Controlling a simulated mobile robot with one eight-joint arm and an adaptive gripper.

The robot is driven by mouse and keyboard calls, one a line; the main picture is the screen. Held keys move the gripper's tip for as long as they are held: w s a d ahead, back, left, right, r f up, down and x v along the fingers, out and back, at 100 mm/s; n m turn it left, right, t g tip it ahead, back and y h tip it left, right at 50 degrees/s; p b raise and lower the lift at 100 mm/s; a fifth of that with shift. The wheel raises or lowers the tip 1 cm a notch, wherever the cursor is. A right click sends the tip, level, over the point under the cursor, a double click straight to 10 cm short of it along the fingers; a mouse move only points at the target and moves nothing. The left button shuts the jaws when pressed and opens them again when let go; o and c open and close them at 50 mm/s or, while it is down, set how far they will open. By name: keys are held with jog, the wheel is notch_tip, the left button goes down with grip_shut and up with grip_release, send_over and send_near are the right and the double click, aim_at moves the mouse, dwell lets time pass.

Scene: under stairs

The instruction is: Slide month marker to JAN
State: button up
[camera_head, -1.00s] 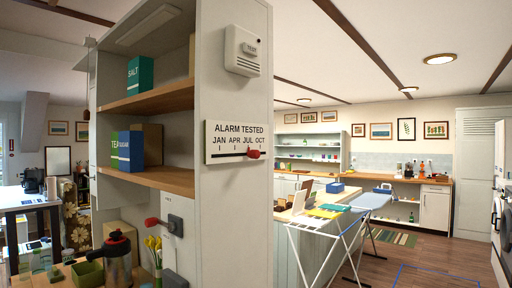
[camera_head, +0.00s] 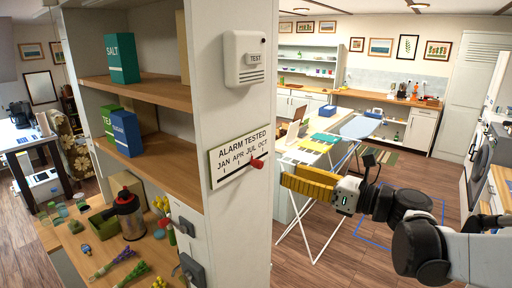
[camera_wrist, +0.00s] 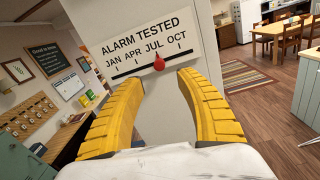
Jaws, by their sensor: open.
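The month marker is a small red knob (camera_head: 257,164) on a slot in the white "ALARM TESTED" plate (camera_head: 232,163), mounted on the side of the tall shelf unit. In the wrist view the knob (camera_wrist: 159,62) shows below JUL, with JAN and APR to its left and OCT to its right. My gripper (camera_head: 284,180) has yellow fingers and is open, just right of the plate in the head view. In the wrist view my open gripper (camera_wrist: 160,80) has its fingertips on either side of the knob's position, apart from it. The gap in depth is hard to judge.
A white alarm box (camera_head: 248,58) with a TEST button sits above the plate. A grey switch box (camera_head: 191,270) is below on the same unit. Shelves with boxes (camera_head: 122,58) stand left.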

aim_at(262, 165)
jog(key=p+x, duration=0.1)
jog(key=x, duration=0.9)
jog(key=shift+w+a+p, duration=0.1)
jog(key=shift+a+p, duration=0.2)
jog(key=shift+p, duration=0.05)
jog(key=shift+c, duration=0.5)
grip_shut()
